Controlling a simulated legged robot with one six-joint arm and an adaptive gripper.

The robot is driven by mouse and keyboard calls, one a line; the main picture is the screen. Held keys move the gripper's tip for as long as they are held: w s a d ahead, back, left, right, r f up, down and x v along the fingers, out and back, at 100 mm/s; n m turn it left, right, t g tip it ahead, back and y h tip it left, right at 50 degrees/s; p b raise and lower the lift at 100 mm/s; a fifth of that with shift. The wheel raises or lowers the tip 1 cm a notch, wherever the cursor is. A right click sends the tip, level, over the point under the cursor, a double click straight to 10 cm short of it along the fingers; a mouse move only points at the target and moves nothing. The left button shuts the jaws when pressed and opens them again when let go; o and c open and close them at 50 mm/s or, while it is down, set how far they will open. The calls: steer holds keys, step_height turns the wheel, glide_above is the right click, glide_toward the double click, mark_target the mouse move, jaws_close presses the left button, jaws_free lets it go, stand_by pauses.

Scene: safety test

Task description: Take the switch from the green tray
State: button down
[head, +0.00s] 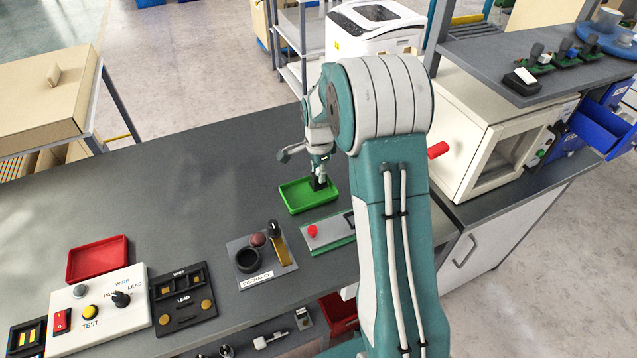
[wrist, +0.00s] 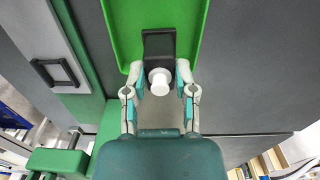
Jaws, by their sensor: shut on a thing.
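The green tray (head: 291,199) lies on the dark bench, near the middle of the head view. It also fills the upper part of the wrist view (wrist: 118,32). The switch shows in the wrist view as a black body (wrist: 159,46) with a white round knob. In the head view its dark shape (head: 319,184) is at the tray. My gripper (head: 319,168) points down over the tray. In the wrist view its fingers (wrist: 160,78) are shut on the switch, one at each side of the white knob. I cannot tell whether the switch touches the tray floor.
A grey panel with a red button (head: 313,231) lies just in front of the tray. A discharge panel (head: 262,262), a white test box (head: 98,308) and a red tray (head: 97,259) are to the left. A cream oven-like box (head: 487,140) stands right. Bench left of the tray is clear.

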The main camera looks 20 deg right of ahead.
steer(key=shift+r, duration=2.5)
